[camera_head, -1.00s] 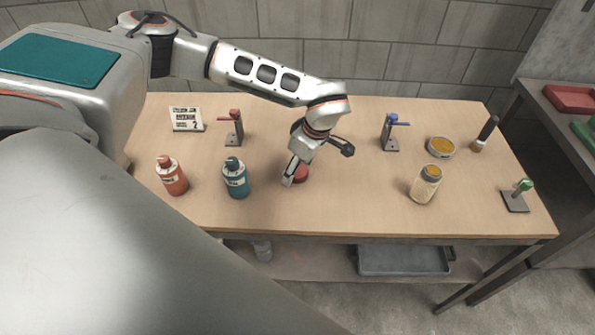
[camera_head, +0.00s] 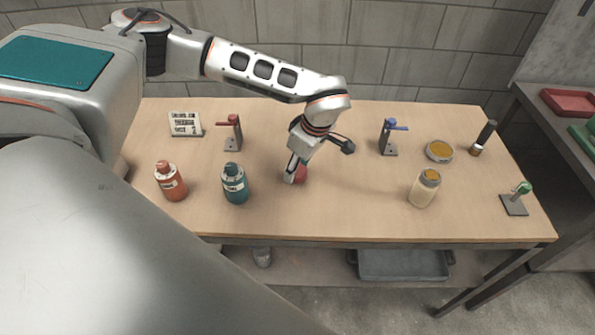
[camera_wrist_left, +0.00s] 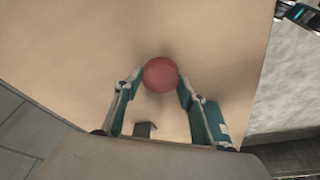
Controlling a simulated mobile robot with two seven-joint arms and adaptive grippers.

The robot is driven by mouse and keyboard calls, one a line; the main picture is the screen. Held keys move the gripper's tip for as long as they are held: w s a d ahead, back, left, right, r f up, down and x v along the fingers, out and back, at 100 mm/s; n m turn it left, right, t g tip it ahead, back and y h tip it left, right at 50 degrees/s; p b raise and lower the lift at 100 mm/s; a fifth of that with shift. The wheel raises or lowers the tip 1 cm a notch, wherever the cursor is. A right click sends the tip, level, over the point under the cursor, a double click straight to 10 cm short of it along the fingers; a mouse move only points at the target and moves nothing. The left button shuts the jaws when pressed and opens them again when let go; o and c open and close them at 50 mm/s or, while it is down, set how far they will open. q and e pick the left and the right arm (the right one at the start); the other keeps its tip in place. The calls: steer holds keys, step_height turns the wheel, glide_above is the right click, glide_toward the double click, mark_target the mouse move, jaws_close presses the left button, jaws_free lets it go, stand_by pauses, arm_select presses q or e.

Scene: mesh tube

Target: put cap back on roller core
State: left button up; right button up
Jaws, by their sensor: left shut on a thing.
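A round, dull-red thing (camera_head: 301,174), perhaps the cap, is at the middle of the table. My left gripper (camera_head: 295,176) reaches down over it and partly hides it in the head view. In the left wrist view the red thing (camera_wrist_left: 160,75) sits between the two fingertips (camera_wrist_left: 160,82), which are shut on its sides. I cannot tell for sure which thing is the roller core. A dark upright stick with a tan base (camera_head: 484,136) stands at the right rear of the table. My right gripper is not in view.
An orange bottle (camera_head: 171,183) and a teal bottle (camera_head: 235,185) stand left of the gripper. Red (camera_head: 233,132), blue (camera_head: 389,137) and green (camera_head: 515,200) stands, a jar (camera_head: 424,190), a round tin (camera_head: 439,151) and a sign (camera_head: 185,124) are around. The table front centre is clear.

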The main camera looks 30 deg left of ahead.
mark_target(298, 170)
arm_select(q)
step_height(298, 170, up, 18)
stand_by(0.3)
steer(key=shift+f, duration=0.1)
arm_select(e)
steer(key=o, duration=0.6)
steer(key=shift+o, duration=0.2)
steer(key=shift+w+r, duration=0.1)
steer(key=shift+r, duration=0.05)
